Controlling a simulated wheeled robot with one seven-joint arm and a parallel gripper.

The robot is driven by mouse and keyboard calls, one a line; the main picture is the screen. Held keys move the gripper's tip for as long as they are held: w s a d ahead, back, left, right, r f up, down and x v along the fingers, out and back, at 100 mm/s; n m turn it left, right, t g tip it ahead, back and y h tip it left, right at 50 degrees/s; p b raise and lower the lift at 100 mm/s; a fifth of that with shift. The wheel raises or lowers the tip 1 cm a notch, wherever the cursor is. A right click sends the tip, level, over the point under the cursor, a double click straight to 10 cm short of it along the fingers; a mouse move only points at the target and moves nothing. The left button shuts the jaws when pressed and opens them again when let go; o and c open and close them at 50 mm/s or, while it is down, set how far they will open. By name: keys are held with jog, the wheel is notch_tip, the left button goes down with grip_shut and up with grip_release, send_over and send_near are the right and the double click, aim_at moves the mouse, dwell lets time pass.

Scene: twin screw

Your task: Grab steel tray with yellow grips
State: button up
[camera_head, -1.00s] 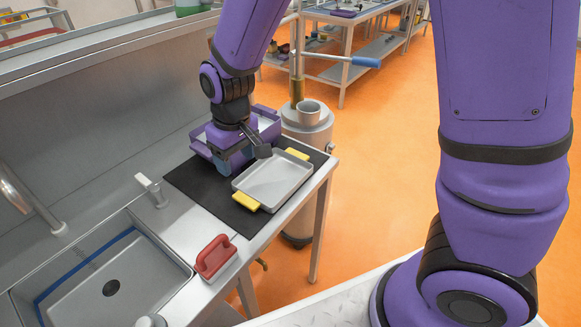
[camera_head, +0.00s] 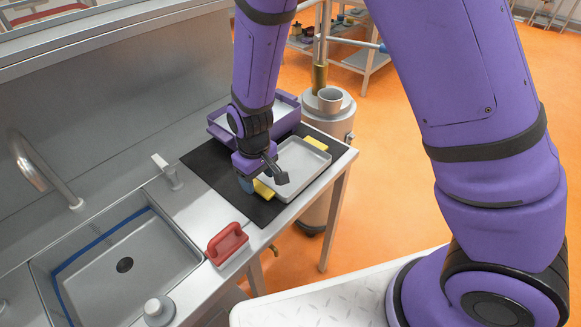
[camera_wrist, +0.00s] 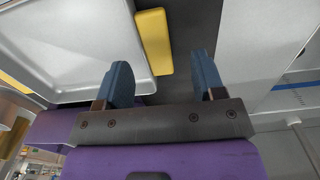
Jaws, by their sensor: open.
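The steel tray with yellow grips (camera_head: 304,163) lies on a black mat (camera_head: 205,166) on the steel counter. One yellow grip (camera_head: 314,143) is at its far end and the other (camera_head: 263,188) at its near end, partly behind my gripper. My gripper (camera_head: 247,185) is just above the near grip, at the tray's near left corner. In the wrist view my gripper (camera_wrist: 160,80) has its two blue fingers apart and empty. The near yellow grip (camera_wrist: 154,42) shows just beyond the fingers, between them, attached to the tray (camera_wrist: 75,45).
A purple-rimmed tray (camera_head: 284,121) stands behind the steel tray, close to it. A red-handled block (camera_head: 227,243) sits at the counter's front edge. A sink (camera_head: 120,265) with a tap (camera_head: 45,175) is at left. A grey cylinder (camera_head: 328,117) stands past the counter's end.

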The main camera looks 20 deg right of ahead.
aim_at(261, 187)
jog(key=shift+d+f, duration=0.2)
jog(key=shift+f, duration=1.7)
jog(key=shift+c, duration=0.3)
grip_shut()
